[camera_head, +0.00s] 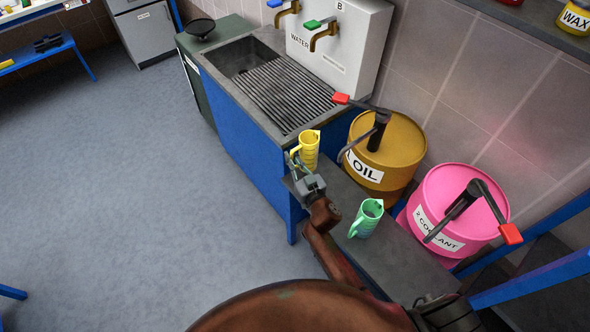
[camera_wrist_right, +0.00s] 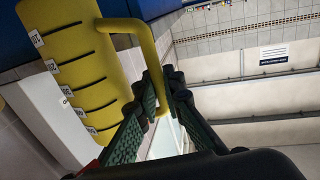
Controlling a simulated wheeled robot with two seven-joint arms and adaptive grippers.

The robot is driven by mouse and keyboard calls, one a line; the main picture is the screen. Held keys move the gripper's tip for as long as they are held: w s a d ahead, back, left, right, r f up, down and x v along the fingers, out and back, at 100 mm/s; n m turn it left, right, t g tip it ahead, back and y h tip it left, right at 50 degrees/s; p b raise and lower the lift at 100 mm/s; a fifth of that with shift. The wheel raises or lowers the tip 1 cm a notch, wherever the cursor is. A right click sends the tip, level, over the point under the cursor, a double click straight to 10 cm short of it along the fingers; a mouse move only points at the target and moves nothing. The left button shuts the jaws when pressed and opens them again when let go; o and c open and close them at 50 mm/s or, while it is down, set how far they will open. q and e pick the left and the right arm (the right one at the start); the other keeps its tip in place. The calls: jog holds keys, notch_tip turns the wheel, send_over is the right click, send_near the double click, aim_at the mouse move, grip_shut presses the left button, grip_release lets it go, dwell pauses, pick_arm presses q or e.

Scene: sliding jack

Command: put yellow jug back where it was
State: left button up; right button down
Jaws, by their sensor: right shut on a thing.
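My right gripper (camera_head: 300,168) is at the jug's left side. In the right wrist view the yellow jug (camera_wrist_right: 88,62) fills the upper left, with white graduation labels on its side. The right gripper's green-padded fingers (camera_wrist_right: 155,105) are shut on the jug's handle. I cannot tell whether the jug's base touches the shelf. My left gripper is not in view.
A green jug (camera_head: 366,218) stands on the shelf, closer to me. The oil barrel (camera_head: 400,140) and pink coolant barrel (camera_head: 462,205) with pumps stand to the right. The sink counter (camera_head: 270,85) lies beyond. The floor (camera_head: 130,180) at left is clear.

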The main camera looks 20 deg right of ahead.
notch_tip(320, 180, down, 2)
jog(key=shift+f+b, duration=0.25)
jog(key=shift+b, duration=0.1)
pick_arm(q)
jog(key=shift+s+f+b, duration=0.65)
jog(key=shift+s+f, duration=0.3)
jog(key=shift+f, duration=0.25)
pick_arm(e)
jog(key=shift+f, duration=1.35)
jog(key=shift+f, duration=0.2)
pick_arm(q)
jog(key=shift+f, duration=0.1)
pick_arm(e)
jog(key=c, duration=2)
grip_release()
jog(key=shift+c, duration=0.2)
jog(key=shift+r, duration=0.1)
jog(key=shift+s+r, duration=0.1)
jog(key=shift+s, duration=0.15)
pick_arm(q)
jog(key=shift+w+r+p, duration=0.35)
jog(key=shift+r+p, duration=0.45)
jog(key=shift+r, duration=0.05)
pick_arm(e)
jog(key=s+d, duration=0.1)
jog(key=s, duration=1)
jog(key=shift+s+d, duration=0.25)
